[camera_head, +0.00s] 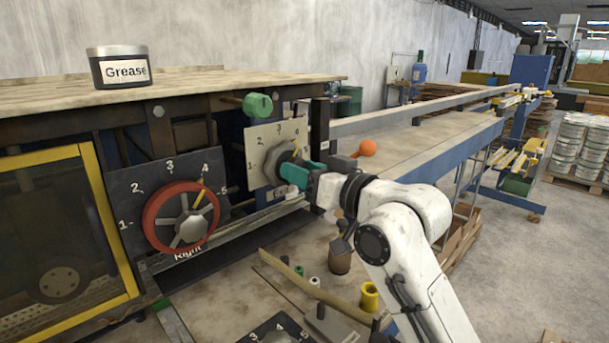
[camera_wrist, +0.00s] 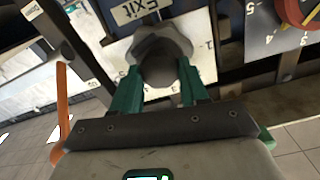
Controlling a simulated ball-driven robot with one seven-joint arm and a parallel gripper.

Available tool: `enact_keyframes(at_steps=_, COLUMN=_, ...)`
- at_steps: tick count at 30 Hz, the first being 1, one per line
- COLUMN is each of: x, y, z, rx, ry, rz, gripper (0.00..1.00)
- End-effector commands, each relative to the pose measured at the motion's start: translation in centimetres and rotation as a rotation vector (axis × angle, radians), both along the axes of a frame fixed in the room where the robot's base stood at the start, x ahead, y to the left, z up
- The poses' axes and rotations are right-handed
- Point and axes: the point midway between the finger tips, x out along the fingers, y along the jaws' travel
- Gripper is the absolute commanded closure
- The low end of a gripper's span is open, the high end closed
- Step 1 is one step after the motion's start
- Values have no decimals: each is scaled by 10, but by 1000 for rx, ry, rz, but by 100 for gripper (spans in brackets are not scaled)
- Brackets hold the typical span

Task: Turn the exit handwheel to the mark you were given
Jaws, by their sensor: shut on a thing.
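The exit handwheel is a small grey lobed knob (camera_wrist: 160,48) in front of a pale dial plate (camera_head: 262,137) with numbers around its edge. Part of the plate and its EXIT label (camera_wrist: 136,11) show in the wrist view. My gripper (camera_head: 294,172) has teal fingers, one on each side of the knob, and is shut on it. In the head view the fingers and wrist cover the knob's right and lower parts. A small yellow mark shows near the upper right of the knob, but its exact reading is too small to tell.
A red handwheel (camera_head: 182,217) labelled Right is to the left on a dark dial plate. A green knob (camera_head: 258,105) sits above the exit plate, and an orange ball lever (camera_head: 367,148) to its right. A grease tin (camera_head: 119,67) stands on the machine top. Small spools lie below.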

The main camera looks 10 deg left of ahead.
Motion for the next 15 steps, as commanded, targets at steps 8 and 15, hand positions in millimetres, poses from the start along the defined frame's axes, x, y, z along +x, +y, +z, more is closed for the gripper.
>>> enact_keyframes(at_steps=8, x=0, y=0, z=-5, rx=-114, ry=-146, rz=0, gripper=86)
enact_keyframes(at_steps=15, x=0, y=0, z=-4, rx=-231, ry=-298, rz=-1, gripper=86)
